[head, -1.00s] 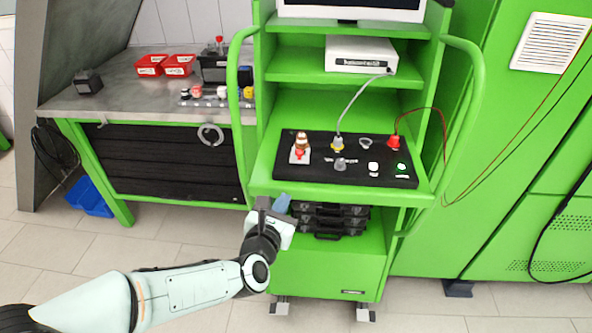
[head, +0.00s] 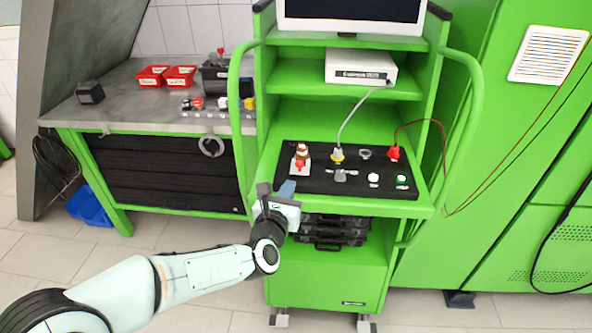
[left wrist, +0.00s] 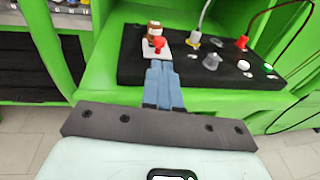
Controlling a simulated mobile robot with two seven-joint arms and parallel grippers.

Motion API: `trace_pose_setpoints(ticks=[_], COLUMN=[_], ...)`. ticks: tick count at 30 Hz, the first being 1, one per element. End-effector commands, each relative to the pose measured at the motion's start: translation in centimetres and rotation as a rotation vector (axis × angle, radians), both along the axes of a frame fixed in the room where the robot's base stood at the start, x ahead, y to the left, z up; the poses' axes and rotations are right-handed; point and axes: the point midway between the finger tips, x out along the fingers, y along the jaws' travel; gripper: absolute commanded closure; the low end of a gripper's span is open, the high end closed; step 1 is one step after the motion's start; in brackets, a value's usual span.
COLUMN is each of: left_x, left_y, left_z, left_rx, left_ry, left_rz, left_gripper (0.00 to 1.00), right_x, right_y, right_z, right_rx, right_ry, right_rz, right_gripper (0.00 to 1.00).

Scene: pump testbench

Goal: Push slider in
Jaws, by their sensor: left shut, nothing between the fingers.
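The black panel (head: 325,182) lies on the green trolley shelf. At its left end is a white plate with a red knob and a brown and white part (head: 300,160), which looks like the slider unit; it also shows in the left wrist view (left wrist: 154,42). My left gripper (head: 287,188) has blue fingers, held together and empty. It is at the shelf's front left edge, just in front of that unit. In the left wrist view the fingertips (left wrist: 158,66) point at the white plate and overlap its near edge; I cannot tell whether they touch. My right gripper is not in view.
The panel also holds a yellow-based connector (head: 338,154) with a grey cable, a red plug (head: 394,153), a grey knob (head: 340,175), and white and green buttons. Green handrails (head: 236,120) rise beside the shelf. Black cases (head: 330,232) sit below it.

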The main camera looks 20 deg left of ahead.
Motion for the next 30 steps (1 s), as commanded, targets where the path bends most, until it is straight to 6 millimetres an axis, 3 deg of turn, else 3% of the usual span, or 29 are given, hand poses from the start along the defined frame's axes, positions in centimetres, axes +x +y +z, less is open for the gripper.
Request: trace_pose_setpoints(ticks=[6,12,26,30], left_x=[4.5,7.0,7.7,8.4], left_y=[0.3,0.5,0.6,0.8], left_z=[-0.5,-0.7,-0.9,-1.2], left_rx=[0.0,0.001,0.002,-0.001], left_ry=[0.002,0.0,0.0,-0.001], left_rz=[0.0,-0.001,-0.001,0.001], left_gripper=[1.0,1.0,1.0,1.0], right_x=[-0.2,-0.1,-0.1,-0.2], right_y=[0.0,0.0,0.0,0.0], right_z=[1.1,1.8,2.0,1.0], right_rx=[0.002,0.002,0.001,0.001], right_ry=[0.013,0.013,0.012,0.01], right_rz=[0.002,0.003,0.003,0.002], right_gripper=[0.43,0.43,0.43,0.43])
